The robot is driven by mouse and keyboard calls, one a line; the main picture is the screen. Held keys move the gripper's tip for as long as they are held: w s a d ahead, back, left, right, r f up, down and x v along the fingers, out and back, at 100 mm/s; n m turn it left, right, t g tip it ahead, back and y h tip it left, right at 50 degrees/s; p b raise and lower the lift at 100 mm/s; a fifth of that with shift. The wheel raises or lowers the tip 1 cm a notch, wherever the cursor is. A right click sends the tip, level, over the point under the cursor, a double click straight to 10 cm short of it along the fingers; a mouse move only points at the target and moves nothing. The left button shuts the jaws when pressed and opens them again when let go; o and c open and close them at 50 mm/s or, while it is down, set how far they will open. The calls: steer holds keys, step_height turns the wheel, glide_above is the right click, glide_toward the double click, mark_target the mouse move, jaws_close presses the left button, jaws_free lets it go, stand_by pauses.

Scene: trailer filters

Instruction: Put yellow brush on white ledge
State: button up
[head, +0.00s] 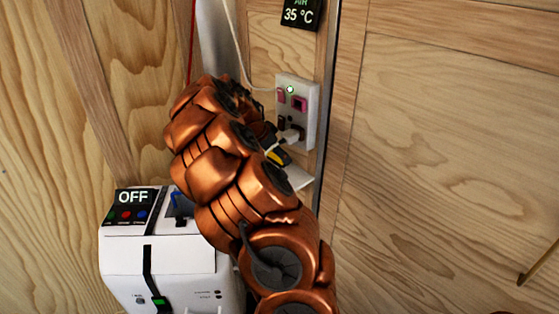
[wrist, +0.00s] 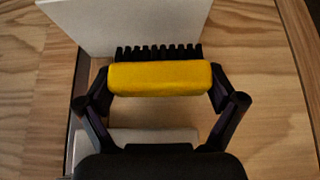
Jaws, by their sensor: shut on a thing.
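The yellow brush (wrist: 160,78) lies across the wrist view between the two dark fingers of my gripper (wrist: 157,84). The fingers are shut on its ends, and its black bristles point to the top of the picture. In the head view a small yellow part of the brush (head: 279,156) shows past my copper arm, just below the wall socket. A sliver of the white ledge (head: 301,178) shows right of my arm, close below the brush. My arm hides most of the ledge and gripper, so I cannot tell whether brush and ledge touch.
The white socket panel (head: 298,108) with a plug and cable is on the wooden wall close to my gripper. A white machine (head: 165,262) with an OFF display stands at lower left. A metal strip runs beside the socket.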

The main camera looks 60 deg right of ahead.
mark_target(272, 153)
steer(key=shift+s+d, duration=0.15)
steer(key=shift+d, duration=0.3)
steer(key=shift+d+f, duration=0.1)
steer(key=shift+f, duration=0.2)
steer(key=shift+f+p, duration=0.35)
steer(key=shift+f, duration=1.05)
steer(key=o, duration=0.8)
steer(key=shift+c, duration=0.2)
steer(key=b+v, duration=0.1)
steer(key=v, duration=1)
steer(key=shift+r, duration=0.15)
steer(key=shift+a+r, duration=0.3)
